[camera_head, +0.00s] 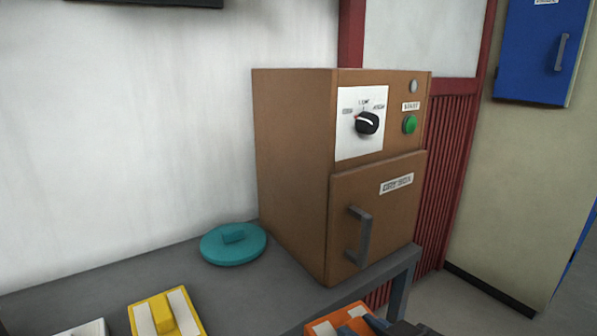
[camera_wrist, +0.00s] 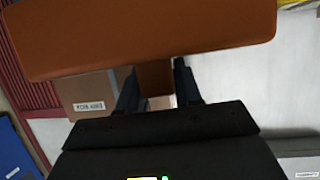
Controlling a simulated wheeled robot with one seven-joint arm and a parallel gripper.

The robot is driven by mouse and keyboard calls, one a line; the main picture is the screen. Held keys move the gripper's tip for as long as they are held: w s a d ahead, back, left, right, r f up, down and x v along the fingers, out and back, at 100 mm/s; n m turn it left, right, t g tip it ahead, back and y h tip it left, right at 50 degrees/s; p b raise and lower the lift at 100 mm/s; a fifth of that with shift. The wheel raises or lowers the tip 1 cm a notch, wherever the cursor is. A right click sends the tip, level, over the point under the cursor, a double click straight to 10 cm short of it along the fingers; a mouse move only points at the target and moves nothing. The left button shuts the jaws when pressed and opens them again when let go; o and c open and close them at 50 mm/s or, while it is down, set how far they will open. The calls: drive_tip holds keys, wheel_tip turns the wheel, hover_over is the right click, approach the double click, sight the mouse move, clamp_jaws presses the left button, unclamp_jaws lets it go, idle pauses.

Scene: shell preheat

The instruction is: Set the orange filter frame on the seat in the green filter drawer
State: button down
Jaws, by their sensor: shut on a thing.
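The orange filter frame (camera_wrist: 150,32) fills the top of the wrist view as a wide orange slab. A narrower orange-brown part of it reaches down between the fingers of my gripper (camera_wrist: 157,84), which is shut on it. In the head view, the orange frame (camera_head: 322,327) shows at the bottom edge, with a pale top. The dark fingers of my gripper (camera_head: 362,325) lie against it, in front of the table's front edge. Most of the frame and gripper are cut off there. I see no green filter drawer or seat in either view.
A brown cabinet (camera_head: 290,160) with a dial, green button and handled door stands on the grey table (camera_head: 240,300). A teal round lid (camera_head: 233,245), a yellow block (camera_head: 150,318) and a white piece (camera_head: 88,328) lie left. A blue cabinet (camera_head: 540,50) hangs at right.

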drive_tip(key=d+f+m+h, duration=0.1)
drive_tip(key=d+f, duration=0.3)
drive_tip(key=f, duration=0.4)
drive_tip(key=d+f+m+t+h, duration=0.1)
drive_tip(key=d+f+m+h, duration=0.1)
drive_tip(key=f, duration=0.7)
drive_tip(key=d+f+m+h, duration=0.2)
drive_tip(key=d+f, duration=0.4)
drive_tip(key=f, duration=0.3)
drive_tip(key=shift+s+d+f+t+h, duration=0.2)
drive_tip(key=shift+s+t+h, duration=0.1)
drive_tip(key=shift+s+h, duration=0.15)
